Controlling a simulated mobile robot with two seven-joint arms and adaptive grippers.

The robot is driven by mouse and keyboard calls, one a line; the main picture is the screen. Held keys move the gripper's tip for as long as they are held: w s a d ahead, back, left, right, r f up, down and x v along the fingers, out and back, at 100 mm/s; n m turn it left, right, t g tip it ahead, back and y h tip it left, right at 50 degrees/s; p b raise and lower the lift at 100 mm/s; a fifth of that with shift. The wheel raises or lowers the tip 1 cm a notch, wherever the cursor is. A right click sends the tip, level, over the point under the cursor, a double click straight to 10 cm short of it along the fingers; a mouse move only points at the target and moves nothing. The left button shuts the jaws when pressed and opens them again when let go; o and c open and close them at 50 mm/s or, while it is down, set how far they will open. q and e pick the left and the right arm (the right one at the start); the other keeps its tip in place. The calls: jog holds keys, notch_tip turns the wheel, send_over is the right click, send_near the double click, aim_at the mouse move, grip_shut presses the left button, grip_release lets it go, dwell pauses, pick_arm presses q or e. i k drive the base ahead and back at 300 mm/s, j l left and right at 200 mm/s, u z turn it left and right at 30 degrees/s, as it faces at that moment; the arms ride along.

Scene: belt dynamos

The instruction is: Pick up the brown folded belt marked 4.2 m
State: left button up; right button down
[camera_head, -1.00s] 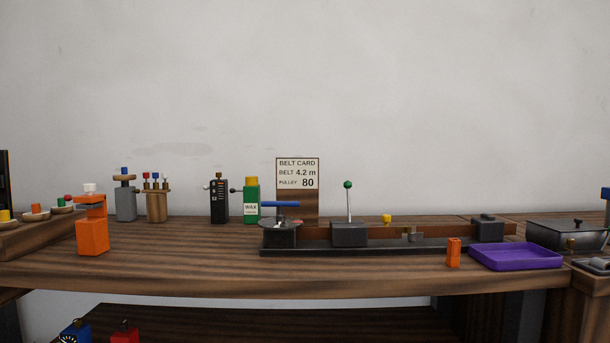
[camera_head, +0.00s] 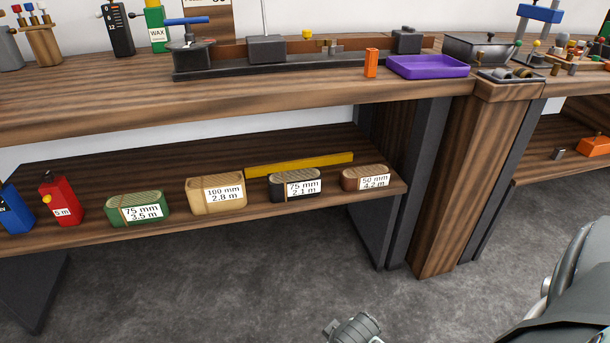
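The brown folded belt (camera_head: 365,178) lies on the lower shelf near its right end. Its white label reads 50 mm, 4.2 m. A black belt (camera_head: 294,185) marked 75 mm, 2.1 m sits to its left, apart from it. Part of one of my arms (camera_head: 355,329) shows at the bottom edge, and a larger grey part of mine shows at the lower right. No gripper fingers can be made out in the view.
The lower shelf (camera_head: 290,216) also holds a tan belt (camera_head: 216,194), a green belt (camera_head: 137,208), a red can (camera_head: 60,199) and a yellow bar (camera_head: 299,165) behind the belts. The upper bench (camera_head: 150,110) overhangs it. A wooden post (camera_head: 458,185) stands to the right.

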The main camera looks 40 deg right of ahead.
aim_at(356, 178)
jog(key=z, duration=0.8)
